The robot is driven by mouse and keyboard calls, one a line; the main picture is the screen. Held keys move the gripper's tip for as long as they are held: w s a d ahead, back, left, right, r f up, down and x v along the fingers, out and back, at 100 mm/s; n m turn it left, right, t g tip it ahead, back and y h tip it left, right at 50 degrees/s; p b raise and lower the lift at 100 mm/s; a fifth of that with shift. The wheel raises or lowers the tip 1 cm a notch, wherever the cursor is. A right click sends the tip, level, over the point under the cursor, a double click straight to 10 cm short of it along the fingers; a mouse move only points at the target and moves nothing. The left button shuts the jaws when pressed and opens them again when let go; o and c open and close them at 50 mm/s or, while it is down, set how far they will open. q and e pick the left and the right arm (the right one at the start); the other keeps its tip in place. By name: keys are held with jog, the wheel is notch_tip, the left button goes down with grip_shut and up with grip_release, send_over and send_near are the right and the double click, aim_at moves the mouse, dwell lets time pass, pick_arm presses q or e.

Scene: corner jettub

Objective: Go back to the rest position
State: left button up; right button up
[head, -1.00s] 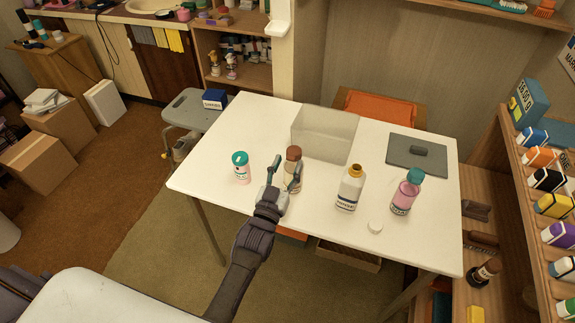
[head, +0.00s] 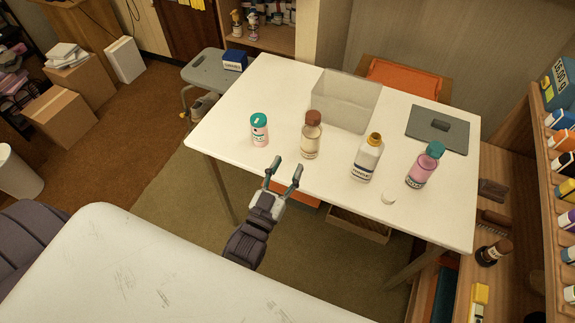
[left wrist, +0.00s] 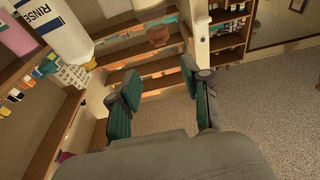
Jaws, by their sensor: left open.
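My left gripper (head: 283,176) is open and empty in the head view, just off the front edge of the white table (head: 240,108). In the left wrist view its two fingers (left wrist: 160,90) stand apart with nothing between them. A brown-capped bottle (head: 311,139) stands upright on the table just beyond the gripper, apart from it. A pink bottle with a teal cap (head: 259,132) stands to its left. A yellow-capped white bottle (head: 367,162) and a teal-capped pink bottle (head: 420,170) stand to its right. My right gripper is not in view.
A clear bin (head: 345,103) and a grey lid-like panel (head: 437,130) lie at the table's back. A grey stool (head: 212,74) stands at the left, and a shelf of bottles (head: 540,190) at the right.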

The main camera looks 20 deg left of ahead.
pick_arm(q)
jog(key=s+f+g, duration=0.3)
jog(key=s+f, duration=0.1)
jog(key=f, duration=0.6)
jog(key=s+d+f+m+g, duration=0.1)
jog(key=s+f+g, duration=0.3)
jog(key=f, duration=0.6)
jog(key=s+f+g, duration=0.3)
jog(key=f, duration=0.8)
jog(key=s+a+f+g, duration=0.2)
jog(key=s+f, duration=0.3)
jog(key=s, duration=0.4)
jog(key=s+a+f+g, duration=0.2)
jog(key=s+f+g, duration=0.2)
jog(key=s, duration=0.5)
jog(key=s+a+f+g+y, duration=0.1)
jog(key=s+a+f+g, duration=0.2)
jog(key=s+f, duration=0.3)
jog(key=s, duration=0.3)
jog(key=shift+m, duration=0.4)
